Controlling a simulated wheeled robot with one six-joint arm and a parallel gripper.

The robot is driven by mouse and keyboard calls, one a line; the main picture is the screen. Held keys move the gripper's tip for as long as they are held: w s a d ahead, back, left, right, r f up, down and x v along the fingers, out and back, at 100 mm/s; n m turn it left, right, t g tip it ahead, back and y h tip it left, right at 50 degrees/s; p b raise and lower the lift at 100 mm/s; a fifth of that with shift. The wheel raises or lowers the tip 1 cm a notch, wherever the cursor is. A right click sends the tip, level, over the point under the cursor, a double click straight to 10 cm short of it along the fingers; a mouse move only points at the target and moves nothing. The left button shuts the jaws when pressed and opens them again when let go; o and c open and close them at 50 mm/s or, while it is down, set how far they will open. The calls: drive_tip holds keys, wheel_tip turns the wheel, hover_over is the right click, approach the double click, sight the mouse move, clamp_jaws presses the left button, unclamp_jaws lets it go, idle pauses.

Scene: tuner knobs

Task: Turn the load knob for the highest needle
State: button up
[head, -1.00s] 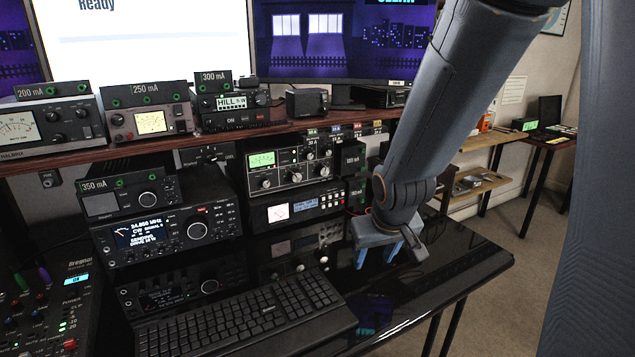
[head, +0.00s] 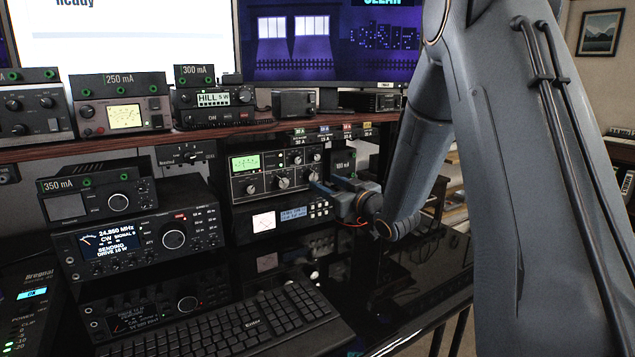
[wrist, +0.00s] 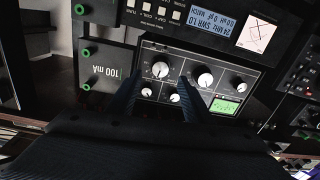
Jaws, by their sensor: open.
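The tuner (head: 284,199) is a dark box under the shelf, with a lit green meter (head: 245,162), three large knobs in a row and smaller knobs above. It shows upside down in the wrist view, where its green meter (wrist: 223,107) is at lower right; the needle is too small to read. My gripper (head: 325,183) is open and empty in front of the tuner's right side. In the wrist view its fingertips (wrist: 160,77) point at the panel, with one large knob (wrist: 160,69) lying between them in the picture. Contact and knob labels cannot be made out.
A unit with a white meter (head: 264,222) sits below the tuner. A dark 100 mA box (wrist: 106,70) stands close beside it. The shelf edge (head: 130,146) runs above. A transceiver (head: 140,240) is at left, and a keyboard (head: 235,325) lies in front on the glossy desk.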

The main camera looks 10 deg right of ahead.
sight(314, 177)
drive_tip(key=shift+x, duration=2.55)
drive_tip(key=c, duration=1.1)
drive_tip(key=shift+o, duration=0.2)
drive_tip(key=m+p, duration=0.2)
drive_tip(key=shift+m, duration=0.4)
drive_tip(key=shift+m+p, duration=0.7)
drive_tip(key=shift+m, duration=0.8)
drive_tip(key=shift+f, duration=0.1)
